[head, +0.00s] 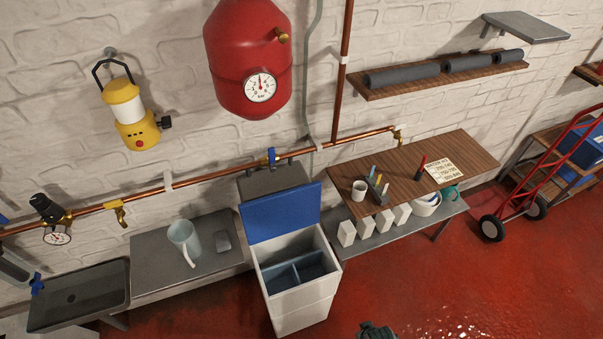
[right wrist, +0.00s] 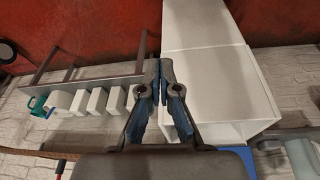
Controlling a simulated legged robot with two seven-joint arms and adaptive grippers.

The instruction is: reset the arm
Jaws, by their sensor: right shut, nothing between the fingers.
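My right gripper (right wrist: 162,66) shows in the right wrist view with its two blue-grey fingers together and nothing between them. That view is upside down compared with the head view. The gripper is over the area by the white bin (right wrist: 207,75), with the low shelf and its white blocks (right wrist: 97,101) on the other side. In the head view a small dark shape (head: 376,331) shows at the bottom edge, too cut off to identify surely. My left gripper is not in view.
The white bin (head: 304,304) stands with its blue lid (head: 281,212) raised. A wooden shelf (head: 455,150) holds a mug and markers. A pitcher (head: 184,240) stands on a grey counter. A red hand truck (head: 540,170) is at right. The red floor (head: 470,280) is clear in front.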

